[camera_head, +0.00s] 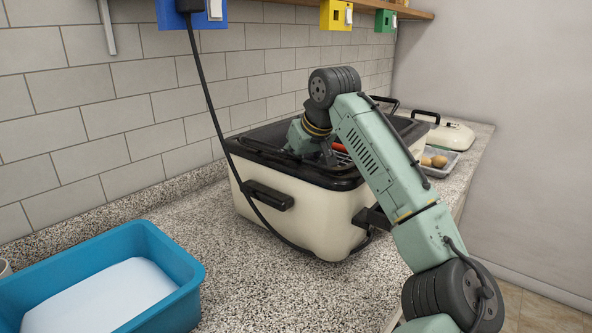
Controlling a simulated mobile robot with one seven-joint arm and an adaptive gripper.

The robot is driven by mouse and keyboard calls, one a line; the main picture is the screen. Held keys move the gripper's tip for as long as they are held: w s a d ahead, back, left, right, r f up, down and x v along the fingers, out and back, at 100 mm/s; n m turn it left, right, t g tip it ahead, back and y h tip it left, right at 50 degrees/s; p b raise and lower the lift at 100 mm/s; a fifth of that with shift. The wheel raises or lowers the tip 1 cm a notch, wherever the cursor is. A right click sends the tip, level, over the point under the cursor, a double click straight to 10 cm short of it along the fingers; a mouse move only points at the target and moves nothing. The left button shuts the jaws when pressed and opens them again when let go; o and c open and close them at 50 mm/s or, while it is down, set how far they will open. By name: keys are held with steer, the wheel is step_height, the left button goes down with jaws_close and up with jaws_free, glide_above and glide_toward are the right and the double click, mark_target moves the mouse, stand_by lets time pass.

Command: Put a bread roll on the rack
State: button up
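Bread rolls (439,161), small, round and tan, sit in a grey tray (453,167) on the counter, right of my arm and beyond the roaster. A cream roaster (300,215) with a black rim stands on the counter mid-view. A small part of a wire rack (344,158) shows inside it, with something orange-red (339,147) by it. My gripper (329,158) points down into the roaster opening. Its fingertips are dark and partly hidden, so I cannot tell whether it is open or holds anything. My arm hides much of the roaster's inside.
A blue tub (180,262) with a white inside bottom stands at the front left. A black cord (212,105) hangs from a blue wall socket across the roaster's front. A cream lid (450,136) lies behind the tray. Speckled counter is clear between tub and roaster.

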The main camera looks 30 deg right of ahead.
steer(key=b+v, duration=0.1)
steer(key=v, duration=1)
steer(key=shift+c, duration=0.5)
